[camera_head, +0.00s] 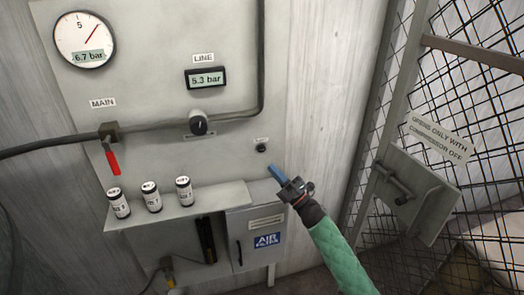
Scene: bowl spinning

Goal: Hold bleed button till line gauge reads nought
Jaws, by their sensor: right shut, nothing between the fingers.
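The line gauge (206,78) is a black-framed display reading 5.3 bar. My right gripper (274,171) is shut and empty, its blue fingertips just below and right of the button, apart from it in the picture. My right arm comes in from the bottom in a green sleeve. My left gripper is not in view.
The main gauge (85,39) reads 6.7 bar. Several labelled canisters (151,196) stand on a ledge. A mesh gate (460,100) stands at right.

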